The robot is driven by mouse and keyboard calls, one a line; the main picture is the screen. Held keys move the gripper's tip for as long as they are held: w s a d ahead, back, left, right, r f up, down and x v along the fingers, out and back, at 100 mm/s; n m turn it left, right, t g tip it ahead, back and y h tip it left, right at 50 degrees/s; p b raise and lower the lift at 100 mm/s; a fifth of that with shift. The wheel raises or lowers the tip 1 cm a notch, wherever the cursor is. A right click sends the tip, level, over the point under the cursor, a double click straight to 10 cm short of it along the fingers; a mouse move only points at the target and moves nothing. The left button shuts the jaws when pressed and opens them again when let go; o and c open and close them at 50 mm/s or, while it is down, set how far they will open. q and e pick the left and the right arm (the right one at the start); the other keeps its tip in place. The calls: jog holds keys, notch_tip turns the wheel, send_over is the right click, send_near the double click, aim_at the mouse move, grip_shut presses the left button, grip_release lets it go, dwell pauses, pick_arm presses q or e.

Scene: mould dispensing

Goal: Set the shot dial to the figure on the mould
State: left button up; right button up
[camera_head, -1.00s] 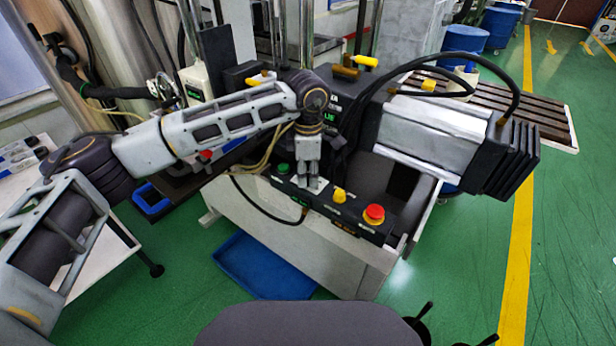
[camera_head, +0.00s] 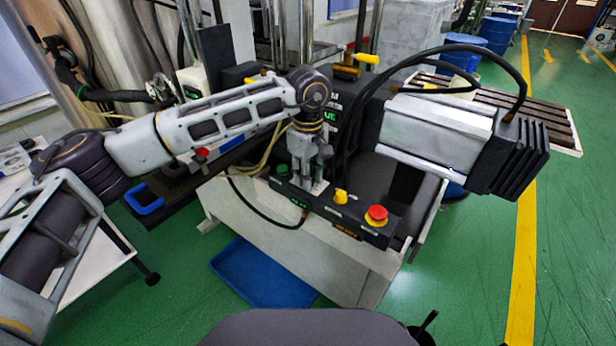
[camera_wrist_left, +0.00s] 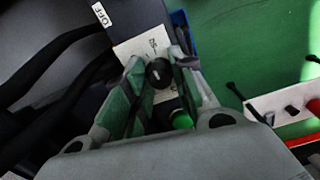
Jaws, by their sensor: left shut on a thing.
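The shot dial (camera_wrist_left: 159,73) is a round black knob with a pale pointer mark, in front of a white scale plate (camera_wrist_left: 150,45) in the left wrist view. My left gripper (camera_wrist_left: 162,78) has its fingers on either side of the knob and is shut on it. In the head view the same gripper (camera_head: 312,188) points down onto the black control panel (camera_head: 345,222) and hides the dial. The scale's figures are too small to read. I cannot make out a mould or its figure. My right gripper is not in view.
A green button (camera_head: 282,170) sits left of the gripper; a yellow knob (camera_head: 340,197) and a red stop button (camera_head: 376,214) sit to its right. Black cables loop behind. A blue tray (camera_head: 262,272) lies on the floor below the panel.

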pick_arm(q)
jog(key=shift+m, duration=1.3)
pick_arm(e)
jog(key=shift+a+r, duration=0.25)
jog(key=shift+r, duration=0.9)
pick_arm(q)
jog(key=o, duration=1.1)
jog(key=shift+c, duration=0.2)
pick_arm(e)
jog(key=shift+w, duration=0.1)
pick_arm(q)
jog(key=shift+n, duration=0.5)
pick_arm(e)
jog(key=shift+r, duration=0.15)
